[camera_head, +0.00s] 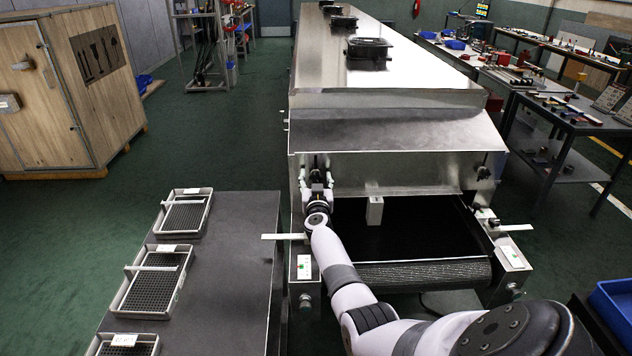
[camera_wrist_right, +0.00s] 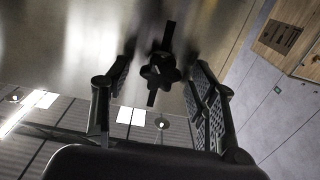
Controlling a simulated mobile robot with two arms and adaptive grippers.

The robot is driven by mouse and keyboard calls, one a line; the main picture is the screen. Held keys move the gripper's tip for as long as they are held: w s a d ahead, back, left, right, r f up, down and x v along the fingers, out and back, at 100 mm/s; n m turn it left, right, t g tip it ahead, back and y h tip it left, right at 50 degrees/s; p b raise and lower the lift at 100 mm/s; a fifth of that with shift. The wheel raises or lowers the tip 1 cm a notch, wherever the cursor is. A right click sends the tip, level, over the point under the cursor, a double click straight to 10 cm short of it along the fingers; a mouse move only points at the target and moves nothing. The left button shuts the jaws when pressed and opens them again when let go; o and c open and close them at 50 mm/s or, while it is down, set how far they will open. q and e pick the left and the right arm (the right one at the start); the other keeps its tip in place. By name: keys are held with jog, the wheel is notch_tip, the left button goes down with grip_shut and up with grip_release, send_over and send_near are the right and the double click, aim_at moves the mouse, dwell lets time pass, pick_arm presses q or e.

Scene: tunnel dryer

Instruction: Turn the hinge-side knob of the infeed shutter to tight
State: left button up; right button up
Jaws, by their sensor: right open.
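The infeed shutter (camera_head: 400,172) is the shiny metal panel across the dryer's near end, above the dark belt (camera_head: 395,225). My right gripper (camera_head: 317,174) is at the shutter's left end, its fingers pointing away towards the panel. In the right wrist view, a black lobed knob (camera_wrist_right: 160,73) sits on a dark slotted or bar-like strip. The open right gripper (camera_wrist_right: 162,88) has one finger on each side of it, with visible gaps. In the head view my gripper largely hides this knob. A second dark knob (camera_head: 483,173) is at the shutter's right end. My left gripper is not seen.
A grey table (camera_head: 235,260) with several mesh trays (camera_head: 184,212) stands at left. A small metal block (camera_head: 375,210) stands above the belt. White-labelled side plates (camera_head: 304,267) flank the infeed. A blue bin (camera_head: 612,305) is at lower right.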

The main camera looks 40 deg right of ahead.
jog(key=c, duration=1.2)
jog(key=shift+o, duration=0.2)
